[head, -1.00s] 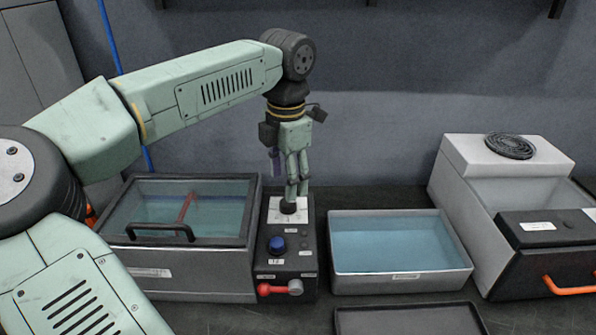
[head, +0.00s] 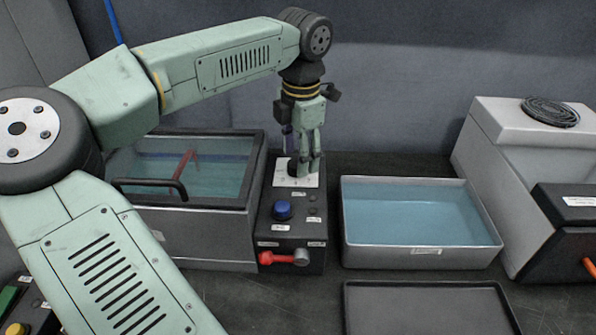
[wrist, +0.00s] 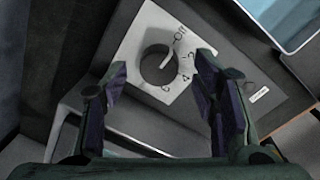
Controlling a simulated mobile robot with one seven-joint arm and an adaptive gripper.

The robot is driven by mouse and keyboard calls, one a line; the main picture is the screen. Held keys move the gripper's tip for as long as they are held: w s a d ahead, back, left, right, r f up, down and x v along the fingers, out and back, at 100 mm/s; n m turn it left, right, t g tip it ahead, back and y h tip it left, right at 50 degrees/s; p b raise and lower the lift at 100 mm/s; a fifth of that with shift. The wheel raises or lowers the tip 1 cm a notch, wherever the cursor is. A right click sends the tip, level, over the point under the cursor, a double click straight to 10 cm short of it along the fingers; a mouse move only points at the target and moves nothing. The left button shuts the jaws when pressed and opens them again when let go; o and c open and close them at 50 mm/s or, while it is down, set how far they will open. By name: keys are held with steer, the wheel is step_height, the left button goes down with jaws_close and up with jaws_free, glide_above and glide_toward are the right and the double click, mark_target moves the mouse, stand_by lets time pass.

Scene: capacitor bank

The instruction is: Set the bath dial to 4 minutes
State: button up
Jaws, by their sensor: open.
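The bath dial (wrist: 157,64) is a round dark knob on a white plate (wrist: 141,40) marked Off, 2, 4 and 6. A pale line shows on the knob, but I cannot tell surely which mark it points to. In the head view the plate (head: 309,181) lies at the back of the dark control box (head: 264,233), and the knob is partly hidden by the fingers. My gripper (wrist: 162,64) is open, with one finger on each side of the knob in the wrist view. It also shows in the head view (head: 307,170), pointing down at the dial. I see no clear contact.
A blue button (head: 282,210) and a red-handled lever (head: 281,258) are on the same box. A lidded bath (head: 190,232) with a black handle adjoins it at left. An open water tray (head: 422,258) stands at right, a dark tray (head: 425,310) in front.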

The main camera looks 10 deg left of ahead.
steer(key=shift+f+b, duration=0.3)
steer(key=shift+f, duration=0.65)
steer(key=shift+w, duration=0.1)
steer(key=c, duration=1.2)
steer(key=shift+o, duration=0.2)
